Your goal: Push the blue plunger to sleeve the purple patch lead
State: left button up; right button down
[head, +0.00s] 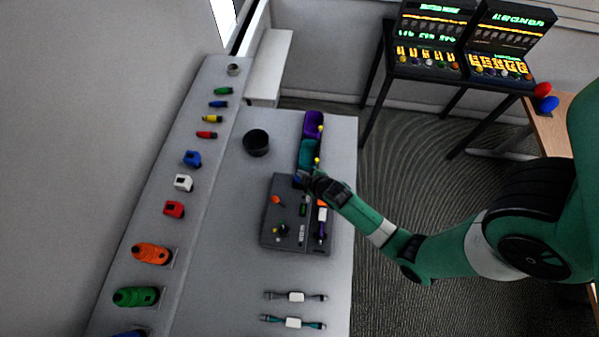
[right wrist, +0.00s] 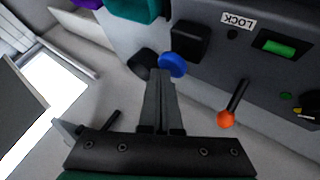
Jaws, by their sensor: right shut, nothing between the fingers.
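The dark grey sleeving box (head: 270,240) sits on the table. Its blue plunger (right wrist: 173,64) is a round disc on a black block in the right wrist view, and partly shows in the head view (head: 297,180). My right gripper (right wrist: 162,75) is shut and empty. Its fingertips are right at the plunger's edge; I cannot tell whether they touch. In the head view the right gripper (head: 304,177) is over the box's far edge. My left gripper is not in view.
An orange-knobbed lever (right wrist: 226,118) and a green window (right wrist: 280,47) by a LOCK label are on the box. A teal bin (head: 306,152), purple bin (head: 313,122) and black cup (head: 256,142) stand beyond. Two leads (head: 295,296) (head: 293,322) lie in front.

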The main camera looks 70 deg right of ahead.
jog(key=shift+f+b, duration=0.45)
jog(key=shift+f, duration=0.25)
dwell(0.3)
jog(key=shift+r+p, duration=1.8)
jog(key=shift+p, duration=0.05)
notch_tip(320, 180, up, 6)
jog(key=p, duration=0.6)
jog(key=shift+a, duration=0.1)
